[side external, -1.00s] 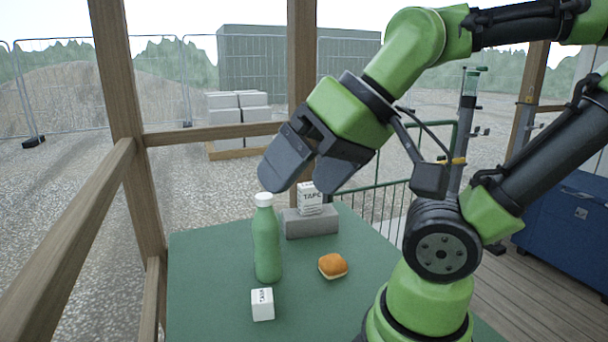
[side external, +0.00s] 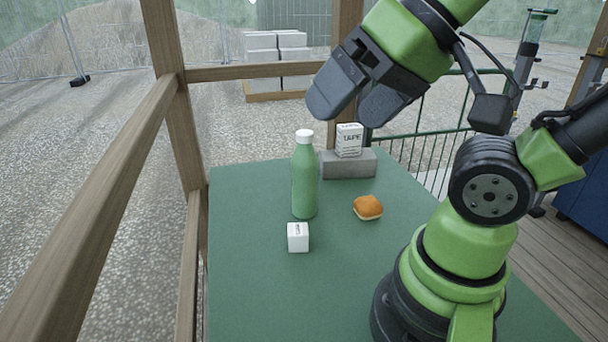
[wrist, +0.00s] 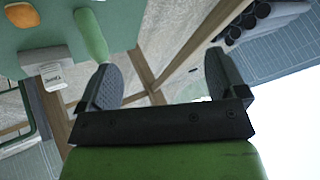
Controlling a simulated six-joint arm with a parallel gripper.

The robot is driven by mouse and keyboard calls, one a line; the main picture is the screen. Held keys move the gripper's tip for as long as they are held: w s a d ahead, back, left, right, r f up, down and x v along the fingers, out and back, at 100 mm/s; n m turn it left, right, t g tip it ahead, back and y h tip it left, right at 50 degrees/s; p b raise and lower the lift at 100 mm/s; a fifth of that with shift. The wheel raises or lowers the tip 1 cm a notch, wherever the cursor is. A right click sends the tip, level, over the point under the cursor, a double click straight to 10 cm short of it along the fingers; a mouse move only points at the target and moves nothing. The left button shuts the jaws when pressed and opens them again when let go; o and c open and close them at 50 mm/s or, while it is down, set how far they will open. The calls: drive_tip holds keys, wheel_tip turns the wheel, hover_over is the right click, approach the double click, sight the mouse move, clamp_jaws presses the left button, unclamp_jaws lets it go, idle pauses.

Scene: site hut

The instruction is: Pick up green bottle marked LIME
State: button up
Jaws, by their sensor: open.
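A green bottle (side external: 304,185) with a white cap stands upright on the green table, left of the middle. No LIME marking can be read on the side I see. My gripper (side external: 346,113) is open and empty, above the table and up and to the right of the bottle cap in the side view, not touching it. In the wrist view the bottle (wrist: 91,36) shows at the upper left, beyond the left finger of my gripper (wrist: 160,64). Nothing is between the fingers.
On the table (side external: 245,285) are a small white box (side external: 298,238) in front of the bottle, an orange-brown bun (side external: 368,208) to its right, and a grey block (side external: 347,165) behind, carrying a TAPE box (side external: 349,140). A wooden rail (side external: 95,215) runs along the left. The table's front left is clear.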

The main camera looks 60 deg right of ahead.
sight(310, 134)
drive_tip(key=c, duration=0.5)
drive_tip(key=w+d+f+m+y, duration=0.2)
drive_tip(key=w+f+m+y, duration=0.5)
drive_tip(key=m, duration=0.8)
drive_tip(key=w+d+f+m+t+h, duration=0.1)
drive_tip(key=d+m+t+h, duration=0.1)
drive_tip(key=d+m, duration=0.3)
drive_tip(key=w+d+f+m+t+h, duration=0.2)
drive_tip(key=d+m+h, duration=0.1)
drive_tip(key=d+m, duration=0.2)
drive_tip(key=w+d+f+m+t+h, duration=0.1)
drive_tip(key=d+f+m+t+h, duration=0.1)
drive_tip(key=d+m, duration=0.4)
drive_tip(key=shift+w+h, duration=0.25)
drive_tip(key=shift+h, duration=0.55)
drive_tip(key=shift+w+f+m, duration=0.15)
drive_tip(key=shift+w+m, duration=0.05)
drive_tip(key=shift+m, duration=0.1)
drive_tip(key=shift+x, duration=3.5)
